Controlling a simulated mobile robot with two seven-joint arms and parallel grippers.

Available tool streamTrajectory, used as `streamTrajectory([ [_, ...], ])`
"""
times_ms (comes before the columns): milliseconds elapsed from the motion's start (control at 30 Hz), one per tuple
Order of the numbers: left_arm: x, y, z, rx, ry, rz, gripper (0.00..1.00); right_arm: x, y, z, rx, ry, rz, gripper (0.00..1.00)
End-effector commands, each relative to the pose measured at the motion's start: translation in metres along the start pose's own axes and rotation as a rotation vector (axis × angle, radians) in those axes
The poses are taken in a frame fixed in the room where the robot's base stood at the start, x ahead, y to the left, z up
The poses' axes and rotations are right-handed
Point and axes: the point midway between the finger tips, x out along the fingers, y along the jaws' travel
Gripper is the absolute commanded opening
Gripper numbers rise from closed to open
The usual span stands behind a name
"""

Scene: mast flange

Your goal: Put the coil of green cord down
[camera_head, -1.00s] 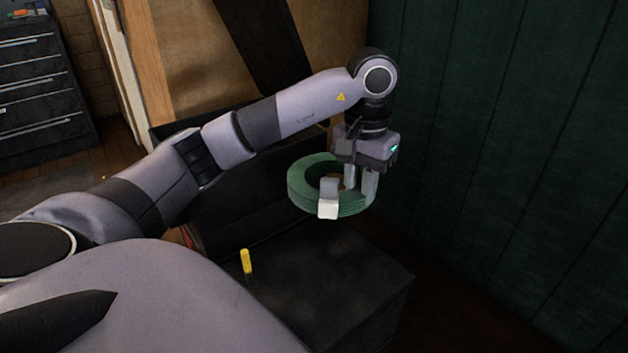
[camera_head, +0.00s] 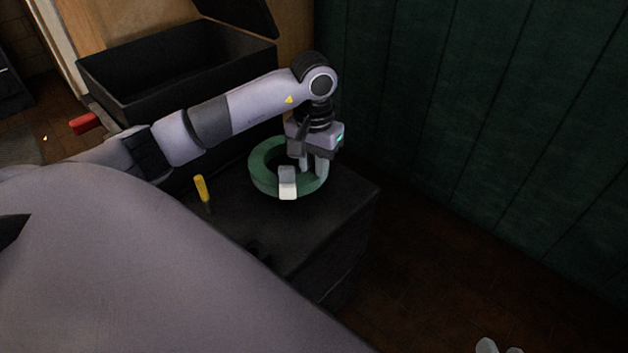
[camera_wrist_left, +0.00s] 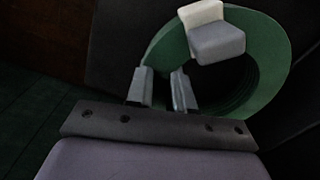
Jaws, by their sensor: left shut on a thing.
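The coil of green cord (camera_head: 262,178) is a thick ring with a white and grey block (camera_head: 287,183) on its near side. My left gripper (camera_head: 312,165) is shut on the coil's right side, pointing down. In the left wrist view the band of the coil (camera_wrist_left: 270,75) passes between the fingers (camera_wrist_left: 162,90). The coil is over the black chest top (camera_head: 335,205), roughly level. I cannot tell whether it touches the top. Small pale tips at the bottom right edge (camera_head: 490,346) may be my right gripper, mostly out of frame.
Behind is an open black box (camera_head: 180,75) with a raised lid. A red handle (camera_head: 85,123) shows at left. A dark green wall (camera_head: 470,120) is at right. Bare chest top lies in front of the coil.

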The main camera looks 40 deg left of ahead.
Motion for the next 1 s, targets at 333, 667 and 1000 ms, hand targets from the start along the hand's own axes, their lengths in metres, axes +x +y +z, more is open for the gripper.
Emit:
streamTrajectory([
  [333,0.032,0.000,0.000,0.001,0.000,0.000,0.00,-0.004,0.005,0.002,-0.044,0.023,0.017,0.43],
  [667,0.035,0.000,0.000,0.000,-0.001,0.000,0.47,-0.004,0.006,0.001,-0.055,0.033,0.024,0.43],
  [1000,0.032,0.000,0.001,0.001,-0.002,0.001,0.47,-0.005,0.005,-0.001,-0.050,0.033,0.021,0.43],
])
